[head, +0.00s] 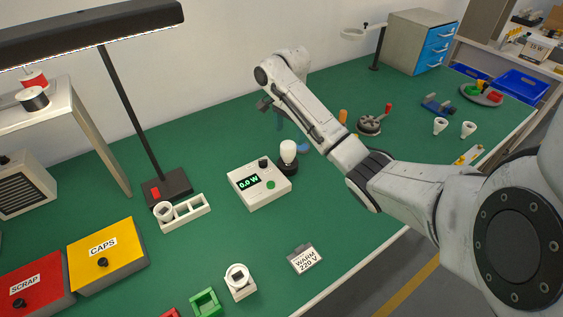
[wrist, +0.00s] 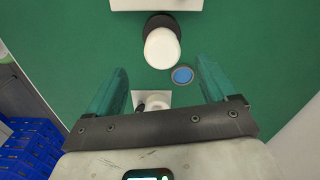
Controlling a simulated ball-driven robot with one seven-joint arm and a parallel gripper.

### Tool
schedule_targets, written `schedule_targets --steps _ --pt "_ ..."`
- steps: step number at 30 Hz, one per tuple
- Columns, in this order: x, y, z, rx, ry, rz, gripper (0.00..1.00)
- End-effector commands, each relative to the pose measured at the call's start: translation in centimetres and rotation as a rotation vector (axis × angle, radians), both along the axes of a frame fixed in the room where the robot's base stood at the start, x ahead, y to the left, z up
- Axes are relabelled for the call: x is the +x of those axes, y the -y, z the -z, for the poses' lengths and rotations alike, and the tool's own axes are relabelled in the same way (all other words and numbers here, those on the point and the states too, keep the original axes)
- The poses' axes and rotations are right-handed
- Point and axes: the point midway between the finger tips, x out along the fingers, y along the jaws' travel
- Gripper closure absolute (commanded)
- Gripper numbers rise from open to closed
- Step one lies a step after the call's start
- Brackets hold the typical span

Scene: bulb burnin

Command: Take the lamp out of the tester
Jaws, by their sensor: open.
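The lamp (head: 288,150) has a white rounded bulb and stands upright in a black round socket (head: 288,168) at the right rear of the white tester (head: 262,196), whose display reads 0.0 W. In the wrist view the white lamp (wrist: 162,48) shows just ahead of the fingertips, with the black socket behind it and the tester's edge (wrist: 155,4) at the top. My gripper (wrist: 161,66) is open and empty, its teal fingers spread wider than the lamp. In the head view my gripper is partly hidden behind my arm, above and behind the lamp.
A blue disc (wrist: 182,74) lies beside the lamp. A white holder (head: 182,211) is left of the tester, and a "WARM 220 V" tag (head: 305,259) lies in front. CAPS (head: 105,248) and SCRAP (head: 28,287) bins stand at the left. The mat around the tester is mostly clear.

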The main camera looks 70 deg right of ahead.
Motion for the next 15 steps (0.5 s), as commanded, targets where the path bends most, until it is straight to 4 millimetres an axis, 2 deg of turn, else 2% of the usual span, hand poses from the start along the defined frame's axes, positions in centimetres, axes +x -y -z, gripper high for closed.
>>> schedule_targets --steps 1,7,15 --pt "0.0 -0.1 1.2 0.001 -0.001 -0.002 0.15" --pt "0.1 -0.1 3.9 0.002 0.002 -0.002 0.15" --pt "0.0 0.0 5.4 0.001 -0.001 -0.002 0.15"
